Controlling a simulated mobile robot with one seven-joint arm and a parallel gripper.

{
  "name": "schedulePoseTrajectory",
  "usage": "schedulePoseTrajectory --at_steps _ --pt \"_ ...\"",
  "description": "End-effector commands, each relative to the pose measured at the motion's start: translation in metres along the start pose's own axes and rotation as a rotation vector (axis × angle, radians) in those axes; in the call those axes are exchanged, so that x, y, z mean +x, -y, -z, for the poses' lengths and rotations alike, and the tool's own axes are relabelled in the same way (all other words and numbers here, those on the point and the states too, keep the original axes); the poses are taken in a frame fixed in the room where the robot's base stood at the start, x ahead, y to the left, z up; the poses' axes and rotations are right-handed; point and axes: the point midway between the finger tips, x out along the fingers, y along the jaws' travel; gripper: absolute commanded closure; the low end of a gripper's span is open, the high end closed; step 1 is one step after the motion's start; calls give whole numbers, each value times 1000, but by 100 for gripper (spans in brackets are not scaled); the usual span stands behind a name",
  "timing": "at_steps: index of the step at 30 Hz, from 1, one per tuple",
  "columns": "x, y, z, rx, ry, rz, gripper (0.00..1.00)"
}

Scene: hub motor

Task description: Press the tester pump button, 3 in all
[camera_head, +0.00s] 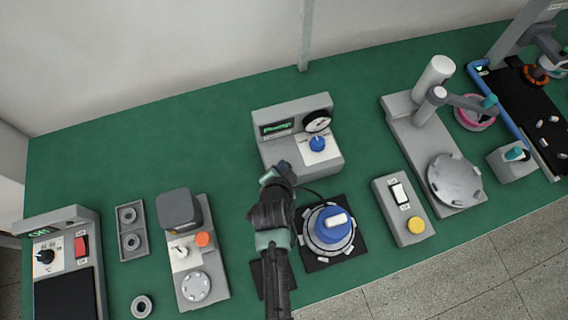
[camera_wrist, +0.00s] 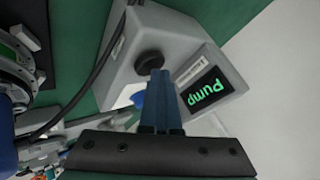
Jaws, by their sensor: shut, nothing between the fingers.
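The tester (camera_head: 295,140) is a grey box with a green lit display (camera_head: 277,129) reading "Pump", a round gauge and a blue knob (camera_head: 317,143). A black round button (camera_wrist: 149,61) shows on its sloped front in the wrist view, where the display (camera_wrist: 208,91) also reads "Pump". My gripper (camera_head: 283,168) is at the tester's front left and hides that button in the head view. In the wrist view my gripper (camera_wrist: 160,76) is shut and empty, its fingertips overlapping the button's lower edge. I cannot tell whether they touch it.
A blue-capped hub motor (camera_head: 333,226) sits on a black mat just right of my arm, with a cable to the tester. A grey switch box with a yellow button (camera_head: 416,226) stands further right. An orange-buttoned unit (camera_head: 203,240) stands left. Green table behind the tester is clear.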

Motion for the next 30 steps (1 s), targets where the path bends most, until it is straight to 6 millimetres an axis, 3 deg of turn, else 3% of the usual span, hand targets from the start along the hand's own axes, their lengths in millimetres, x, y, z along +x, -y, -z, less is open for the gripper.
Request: schedulePoseTrajectory --at_steps 13,30 --pt "0 -2 -2 0 4 -4 100" --pt "-19 13 13 0 2 -3 100"
